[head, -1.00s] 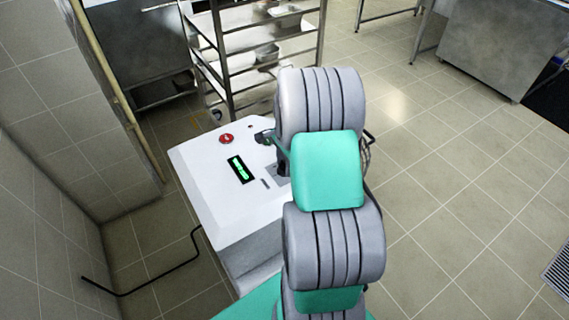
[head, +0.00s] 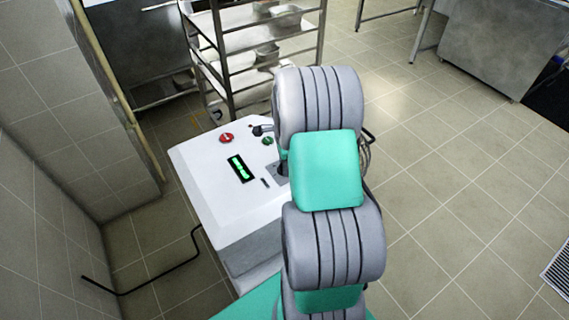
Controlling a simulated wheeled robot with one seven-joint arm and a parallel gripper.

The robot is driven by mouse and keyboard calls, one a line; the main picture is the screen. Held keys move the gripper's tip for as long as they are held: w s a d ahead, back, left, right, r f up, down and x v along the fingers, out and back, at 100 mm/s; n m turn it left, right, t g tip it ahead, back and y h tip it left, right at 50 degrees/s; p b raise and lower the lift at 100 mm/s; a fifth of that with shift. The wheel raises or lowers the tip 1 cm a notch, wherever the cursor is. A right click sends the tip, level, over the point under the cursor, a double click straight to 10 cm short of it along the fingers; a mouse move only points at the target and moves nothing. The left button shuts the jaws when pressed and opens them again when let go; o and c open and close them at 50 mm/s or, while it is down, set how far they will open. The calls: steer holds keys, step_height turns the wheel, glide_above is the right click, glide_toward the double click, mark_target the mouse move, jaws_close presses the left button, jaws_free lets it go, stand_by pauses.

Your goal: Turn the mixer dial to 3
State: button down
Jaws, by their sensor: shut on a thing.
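The mixer's white sloping control panel (head: 212,178) stands left of my arm in the head view. It bears a red button (head: 227,138), a green button (head: 267,141) and a dark display with green lit marks (head: 240,169). A small dark shape at the panel's far right edge looks like my gripper (head: 262,130), shut at the mixer dial. My arm hides most of the gripper, and the dial's face and numbers cannot be made out.
A metal rack (head: 262,45) with pans stands just behind the panel. A tiled wall is close on the left, and a black cable (head: 150,283) lies on the floor there. The tiled floor (head: 445,190) on the right is open. A steel cabinet (head: 495,50) stands at the far right.

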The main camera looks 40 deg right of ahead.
steer(key=c, duration=0.9)
jaws_free()
steer(key=r, duration=0.7)
steer(key=shift+s+a+r, duration=0.1)
steer(key=shift+s+r, duration=0.2)
steer(key=shift+r, duration=0.1)
